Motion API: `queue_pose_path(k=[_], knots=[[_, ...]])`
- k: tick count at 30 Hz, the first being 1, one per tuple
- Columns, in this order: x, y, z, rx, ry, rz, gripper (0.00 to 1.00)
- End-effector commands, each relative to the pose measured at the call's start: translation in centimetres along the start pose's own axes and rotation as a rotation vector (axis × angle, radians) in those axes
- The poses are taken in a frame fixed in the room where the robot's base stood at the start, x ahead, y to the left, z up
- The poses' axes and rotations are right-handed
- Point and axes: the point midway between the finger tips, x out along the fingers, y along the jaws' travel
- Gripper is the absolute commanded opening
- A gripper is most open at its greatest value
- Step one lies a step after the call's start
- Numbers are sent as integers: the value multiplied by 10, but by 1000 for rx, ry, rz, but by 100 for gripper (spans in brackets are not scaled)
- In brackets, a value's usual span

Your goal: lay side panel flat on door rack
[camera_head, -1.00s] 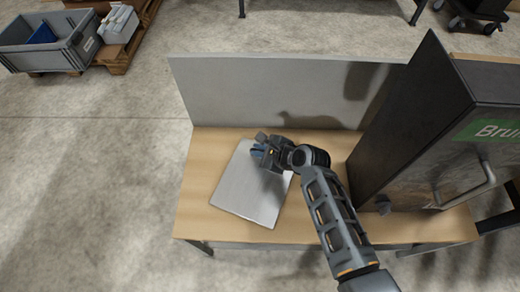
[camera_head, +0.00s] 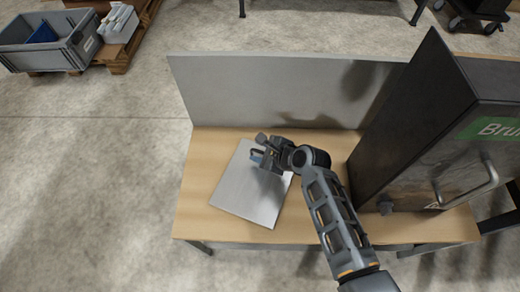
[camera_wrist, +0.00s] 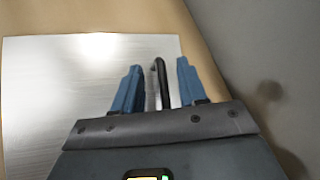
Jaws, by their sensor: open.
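A flat, silver-grey panel (camera_head: 245,195), which looks like the side panel, lies on a wooden table top (camera_head: 196,205). My gripper (camera_head: 258,155) is over the panel's far edge, with its blue fingers spread. In the wrist view the panel (camera_wrist: 50,100) fills the left side. A dark curved handle (camera_wrist: 161,82) stands between the open fingers (camera_wrist: 157,72), apart from the left one and close to the right one. The handle's lower end is hidden by my gripper. I cannot tell which thing is the door rack.
A grey upright board (camera_head: 260,92) runs along the table's back edge. A dark cabinet (camera_head: 415,130) with a green label and a metal handle stands on the right. Bare wood shows left of the panel.

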Motion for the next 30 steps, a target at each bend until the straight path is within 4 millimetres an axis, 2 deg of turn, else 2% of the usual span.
queue_pose_path(k=[5, 15, 23, 26, 30], knots=[[-17, -1, 1, 0, 0, -1, 42], [-69, -1, 1, 1, -1, -2, 42], [-79, 0, 0, -1, -1, -3, 42], [-85, 5, -8, -30, 14, -15, 42], [-113, 24, -34, -164, 71, -72, 42]])
